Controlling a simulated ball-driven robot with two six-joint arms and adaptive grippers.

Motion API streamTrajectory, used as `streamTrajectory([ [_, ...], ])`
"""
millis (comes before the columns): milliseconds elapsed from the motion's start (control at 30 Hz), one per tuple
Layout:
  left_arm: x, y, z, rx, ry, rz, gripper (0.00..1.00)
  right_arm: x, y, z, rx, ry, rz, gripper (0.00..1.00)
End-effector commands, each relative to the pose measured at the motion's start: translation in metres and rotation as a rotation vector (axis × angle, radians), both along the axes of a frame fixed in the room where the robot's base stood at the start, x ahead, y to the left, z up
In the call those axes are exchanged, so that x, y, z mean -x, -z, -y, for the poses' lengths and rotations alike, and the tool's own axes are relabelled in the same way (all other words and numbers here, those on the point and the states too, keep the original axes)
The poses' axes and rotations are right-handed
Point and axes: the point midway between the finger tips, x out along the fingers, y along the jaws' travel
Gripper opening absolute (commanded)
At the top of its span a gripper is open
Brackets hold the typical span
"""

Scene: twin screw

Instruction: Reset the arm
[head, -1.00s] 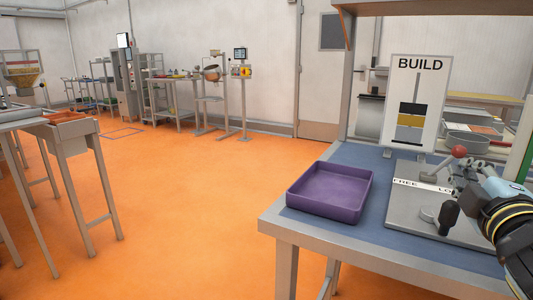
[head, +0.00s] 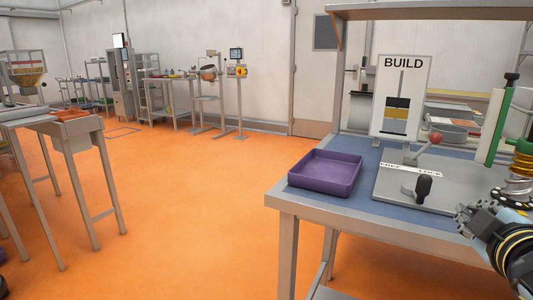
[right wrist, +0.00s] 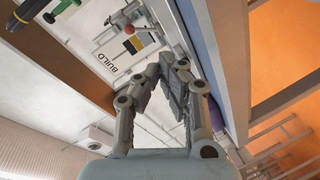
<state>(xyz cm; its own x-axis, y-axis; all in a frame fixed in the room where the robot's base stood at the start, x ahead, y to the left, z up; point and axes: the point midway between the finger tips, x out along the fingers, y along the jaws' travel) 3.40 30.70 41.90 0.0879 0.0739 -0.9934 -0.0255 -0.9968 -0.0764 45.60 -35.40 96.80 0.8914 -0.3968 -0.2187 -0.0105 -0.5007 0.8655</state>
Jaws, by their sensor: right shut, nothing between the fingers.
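My right gripper (head: 468,212) is shut and empty at the table's front edge, at the lower right of the head view. In the right wrist view its fingers (right wrist: 176,68) come together with nothing held. The grey fixture plate (head: 392,192) lies on the table behind it, with a FREE/LOCK label (head: 411,170). A lever with a red ball knob (head: 436,138) leans right above the label. A black-knobbed handle (head: 423,188) stands on the plate's front part. My left gripper is not in view.
A purple tray (head: 325,184) sits at the table's left. The BUILD board (head: 402,75) stands behind the plate. A green post (head: 494,127) and a coil on a stand (head: 520,165) are at the right. Orange floor (head: 180,215) is clear left of the table.

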Motion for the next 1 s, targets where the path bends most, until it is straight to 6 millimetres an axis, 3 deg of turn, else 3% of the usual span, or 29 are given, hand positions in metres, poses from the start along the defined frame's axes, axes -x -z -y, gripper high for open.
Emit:
streamTrajectory([
  [167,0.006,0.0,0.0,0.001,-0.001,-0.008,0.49,0.039,0.04,-0.004,-0.217,0.082,-0.129,0.0],
  [400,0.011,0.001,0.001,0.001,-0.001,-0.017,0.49,0.105,0.09,-0.025,-0.509,0.204,-0.345,0.0],
  [633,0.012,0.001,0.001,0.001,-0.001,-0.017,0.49,0.174,0.12,-0.057,-0.737,0.311,-0.569,0.0],
  [833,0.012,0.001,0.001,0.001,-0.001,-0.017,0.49,0.233,0.131,-0.087,-0.881,0.394,-0.761,0.0],
  [1000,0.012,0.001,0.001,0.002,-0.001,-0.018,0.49,0.218,0.186,-0.079,-0.873,0.407,-0.766,0.0],
])
